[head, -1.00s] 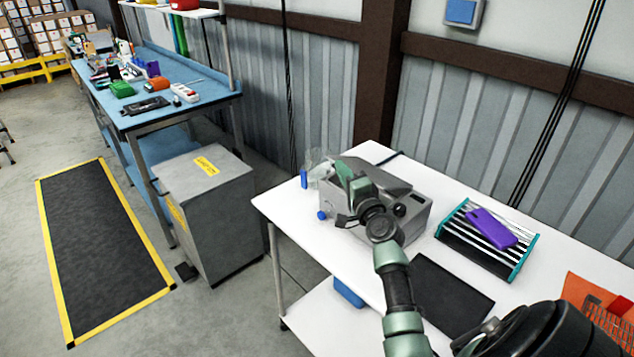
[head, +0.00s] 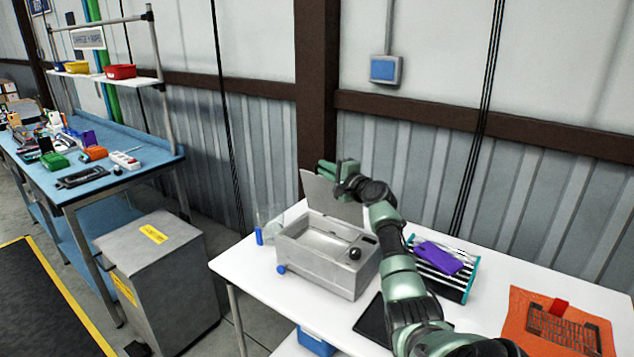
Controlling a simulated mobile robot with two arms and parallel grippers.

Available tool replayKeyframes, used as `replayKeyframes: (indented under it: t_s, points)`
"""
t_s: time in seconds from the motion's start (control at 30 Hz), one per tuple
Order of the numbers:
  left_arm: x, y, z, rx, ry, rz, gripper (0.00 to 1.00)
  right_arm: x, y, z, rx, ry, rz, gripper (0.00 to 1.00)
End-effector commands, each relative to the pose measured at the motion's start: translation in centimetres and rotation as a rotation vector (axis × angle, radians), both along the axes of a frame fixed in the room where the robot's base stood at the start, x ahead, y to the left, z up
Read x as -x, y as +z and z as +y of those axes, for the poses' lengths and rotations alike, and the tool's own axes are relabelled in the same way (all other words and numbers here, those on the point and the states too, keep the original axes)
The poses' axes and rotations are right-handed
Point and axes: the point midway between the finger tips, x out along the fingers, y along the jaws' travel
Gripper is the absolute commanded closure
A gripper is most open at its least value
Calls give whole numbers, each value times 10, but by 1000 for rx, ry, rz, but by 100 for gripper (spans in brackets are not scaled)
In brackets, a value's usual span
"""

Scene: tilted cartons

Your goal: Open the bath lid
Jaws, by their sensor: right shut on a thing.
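The grey metal bath (head: 318,268) stands on the white table, with its basin uncovered. Its lid (head: 319,194) is raised and stands roughly upright at the back of the bath. My right gripper (head: 338,168) is at the lid's upper right edge, shut on it; the fingertips are small and partly hidden by the wrist. A black knob (head: 355,254) shows on the bath's top right, and a blue knob (head: 281,269) at its lower left. My left gripper is not in view.
A striped rack (head: 450,285) with a purple object (head: 438,257) on it stands right of the bath, and an orange mat (head: 520,330) lies farther right. A clear container (head: 268,217) stands left of the bath. A wall is behind the table.

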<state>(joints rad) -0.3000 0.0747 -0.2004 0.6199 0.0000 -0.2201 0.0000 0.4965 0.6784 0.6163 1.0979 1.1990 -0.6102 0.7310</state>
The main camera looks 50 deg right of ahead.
Motion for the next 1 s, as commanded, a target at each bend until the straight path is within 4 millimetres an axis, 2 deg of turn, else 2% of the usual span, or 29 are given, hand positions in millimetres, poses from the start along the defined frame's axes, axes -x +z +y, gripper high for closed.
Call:
replayKeyframes:
  t_s: [0.33, 0.9, 0.93, 1.0]
  points:
    - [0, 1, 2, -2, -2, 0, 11, -3, 5, -22, -103, 4, 14, 100]
    - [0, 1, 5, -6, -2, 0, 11, -3, 4, -25, -130, 4, 17, 100]
    - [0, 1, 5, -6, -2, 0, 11, -3, 4, -25, -130, 4, 17, 82]
    - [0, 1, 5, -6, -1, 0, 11, -3, 4, -25, -131, 3, 16, 81]
